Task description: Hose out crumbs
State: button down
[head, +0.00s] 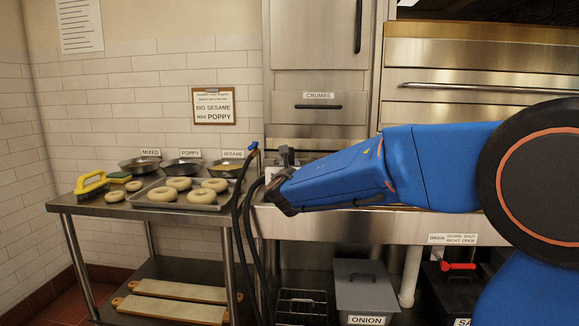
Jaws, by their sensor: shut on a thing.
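A black hose (237,215) with a blue nozzle end (253,147) rises between the left table and the counter, and its lengths hang toward the floor. My blue arm reaches in from the right. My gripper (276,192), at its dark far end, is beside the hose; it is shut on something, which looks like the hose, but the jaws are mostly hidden. A small grey and black fitting (287,156) shows just above it. A steel drawer front labelled CRUMBS (319,106) is on the back wall. The red drain handle (458,266) points right, under the DRAIN label. No crumbs can be made out.
The ONION bin (366,290) and a wire rack (301,303) stand under the counter.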

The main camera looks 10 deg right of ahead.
jog(key=shift+d+x, duration=0.35)
jog(key=shift+x, duration=3.65)
jog(key=shift+a+v, duration=0.2)
jog(key=shift+v, duration=2.2)
jog(key=shift+a+v, duration=0.2)
jog(key=shift+v, duration=2.15)
